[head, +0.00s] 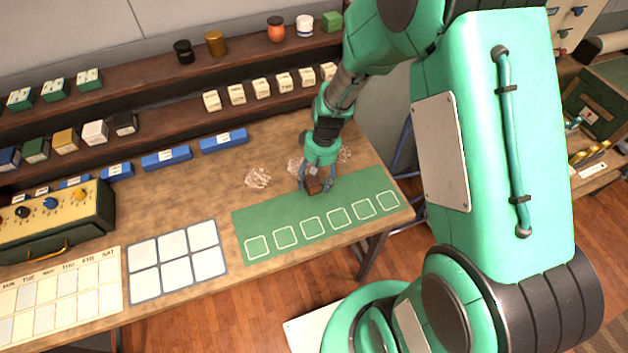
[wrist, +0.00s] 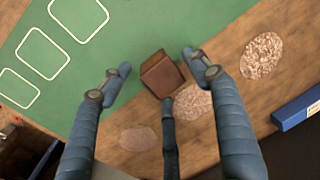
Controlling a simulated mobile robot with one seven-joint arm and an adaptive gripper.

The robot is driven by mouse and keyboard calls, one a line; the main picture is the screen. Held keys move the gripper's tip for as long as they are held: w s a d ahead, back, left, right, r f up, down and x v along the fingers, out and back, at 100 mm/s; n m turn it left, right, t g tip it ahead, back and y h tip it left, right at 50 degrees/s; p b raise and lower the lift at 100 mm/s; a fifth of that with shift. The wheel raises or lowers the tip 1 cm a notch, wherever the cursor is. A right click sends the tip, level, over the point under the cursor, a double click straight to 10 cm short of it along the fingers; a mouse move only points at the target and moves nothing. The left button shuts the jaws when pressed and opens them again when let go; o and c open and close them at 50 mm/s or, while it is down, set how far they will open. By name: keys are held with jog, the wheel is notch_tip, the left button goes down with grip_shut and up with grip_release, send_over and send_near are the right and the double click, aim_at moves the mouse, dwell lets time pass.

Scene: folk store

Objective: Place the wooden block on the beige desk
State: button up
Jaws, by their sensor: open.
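The wooden block (wrist: 160,75) is a small brown cube at the back edge of the green mat (head: 290,222), on a desk with a tan wooden top (head: 195,188). In the head view the block (head: 314,187) is small and partly hidden by my gripper (head: 316,180). My gripper, also in the wrist view (wrist: 157,78), is open over the block, its fingers spread around it. Gaps show between the side fingers and the block. The third finger's tip is close to the block; I cannot tell whether it touches.
Pale crumpled patches (head: 257,178) lie on the desk near the block. Blue boxes (head: 223,140) stand along the back, below shelves of small boxes and jars. A white card grid (head: 176,262) lies left of the mat. Bare desk shows between the grid and the blue boxes.

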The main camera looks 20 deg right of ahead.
notch_tip(320, 180, up, 10)
jog(key=d+p, duration=0.1)
jog(key=shift+d, duration=0.25)
jog(key=shift+r, duration=0.1)
dwell(0.5)
jog(key=s+a+r+t, duration=0.1)
jog(key=s+r, duration=0.3)
jog(key=r, duration=0.5)
jog(key=s+a+r+t, duration=0.15)
jog(key=s+r, duration=0.25)
jog(key=r, duration=0.6)
jog(key=s+r+m+t+h, duration=0.1)
jog(key=s+r+t, duration=0.2)
jog(key=s+r, duration=0.7)
jog(key=s, duration=0.3)
jog(key=shift+s+a+h, duration=0.2)
jog(key=shift+a+h, duration=0.1)
jog(key=shift+f+b, duration=0.4)
jog(key=shift+f, duration=0.15)
